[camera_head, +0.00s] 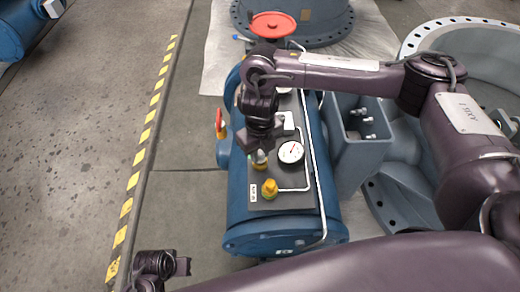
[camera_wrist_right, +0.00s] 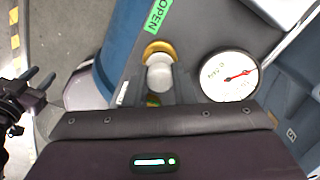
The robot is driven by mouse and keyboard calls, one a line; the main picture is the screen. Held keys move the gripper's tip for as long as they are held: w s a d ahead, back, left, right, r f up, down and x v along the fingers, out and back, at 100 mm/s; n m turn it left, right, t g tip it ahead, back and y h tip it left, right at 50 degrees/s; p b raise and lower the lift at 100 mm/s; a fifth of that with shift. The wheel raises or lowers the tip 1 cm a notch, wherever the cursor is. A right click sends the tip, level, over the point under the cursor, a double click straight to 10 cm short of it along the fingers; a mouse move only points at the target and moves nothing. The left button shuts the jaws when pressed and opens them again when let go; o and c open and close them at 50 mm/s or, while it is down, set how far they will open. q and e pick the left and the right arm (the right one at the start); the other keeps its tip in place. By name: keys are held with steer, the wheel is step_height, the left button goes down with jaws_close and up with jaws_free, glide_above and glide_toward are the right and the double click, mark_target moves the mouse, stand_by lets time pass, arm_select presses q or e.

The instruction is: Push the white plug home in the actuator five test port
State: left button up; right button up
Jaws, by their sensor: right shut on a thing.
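In the right wrist view a white plug (camera_wrist_right: 159,74) sits at a brass-yellow port (camera_wrist_right: 157,47) on the dark panel of a blue actuator. Its white end overlaps the port's ring; I cannot tell how deep it sits. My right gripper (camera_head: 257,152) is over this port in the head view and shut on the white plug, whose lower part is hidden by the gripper. My left gripper (camera_head: 183,266) is low at the left in the head view, away from the actuator (camera_head: 240,205). In the right wrist view its two fingers (camera_wrist_right: 42,79) stand apart, empty.
A pressure gauge (camera_head: 291,152) is just right of the port. A second yellow fitting (camera_head: 270,188) stands nearer on the panel. A white pipe (camera_head: 312,165) runs along the right side. A green OPEN label (camera_wrist_right: 158,16) lies beyond the port. The floor at left is clear.

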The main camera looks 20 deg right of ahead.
steer(key=shift+f, duration=0.45)
stand_by(0.7)
steer(key=o, duration=1.5)
